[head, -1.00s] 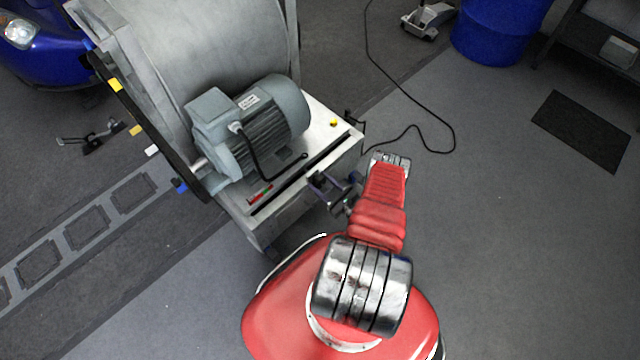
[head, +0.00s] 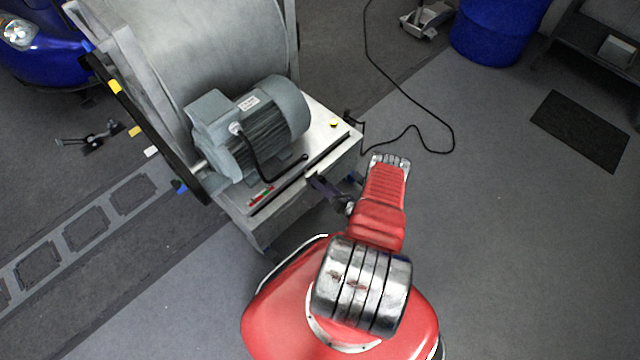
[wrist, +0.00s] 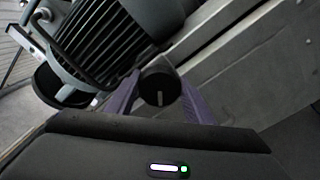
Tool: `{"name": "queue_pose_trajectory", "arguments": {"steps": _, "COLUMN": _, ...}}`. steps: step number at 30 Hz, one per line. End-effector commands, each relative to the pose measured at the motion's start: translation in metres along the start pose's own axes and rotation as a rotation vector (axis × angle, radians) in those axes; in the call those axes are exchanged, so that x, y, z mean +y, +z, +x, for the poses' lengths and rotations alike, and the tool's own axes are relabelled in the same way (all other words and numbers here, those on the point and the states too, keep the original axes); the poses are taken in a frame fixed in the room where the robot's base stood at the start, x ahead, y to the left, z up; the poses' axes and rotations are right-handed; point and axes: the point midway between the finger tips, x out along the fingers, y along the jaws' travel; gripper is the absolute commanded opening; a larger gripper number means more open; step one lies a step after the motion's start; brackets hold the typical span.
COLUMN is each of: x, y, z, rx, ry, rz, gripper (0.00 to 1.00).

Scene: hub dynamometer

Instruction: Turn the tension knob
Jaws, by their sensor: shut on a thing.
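The tension knob (wrist: 159,80) is a round black knob with a pale pointer line on its face, seen on the front side of the dynamometer in the wrist view. My gripper (wrist: 159,90) has its two purple fingers on either side of the knob, closed on it. The pointer line stands nearly upright in that picture. In the head view my gripper (head: 316,183) reaches the front edge of the dynamometer base (head: 290,207), and the knob is hidden there. A small red and green scale (head: 261,196) lies on the base top, too small to read.
A grey motor (head: 262,125) with a black cable sits on the base, beside the large roller drum (head: 205,45). A black cable (head: 420,128) lies on the floor. Open floor is on the right.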

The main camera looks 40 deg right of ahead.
Motion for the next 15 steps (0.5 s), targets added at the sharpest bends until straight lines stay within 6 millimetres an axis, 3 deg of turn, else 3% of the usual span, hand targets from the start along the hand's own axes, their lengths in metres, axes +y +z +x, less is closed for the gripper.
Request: {"name": "queue_pose_trajectory", "arguments": {"steps": 15, "x": -0.0049, "y": -0.0015, "z": -0.0015, "rx": -0.002, "ry": -0.01, "rz": 0.49, "gripper": 0.25}}
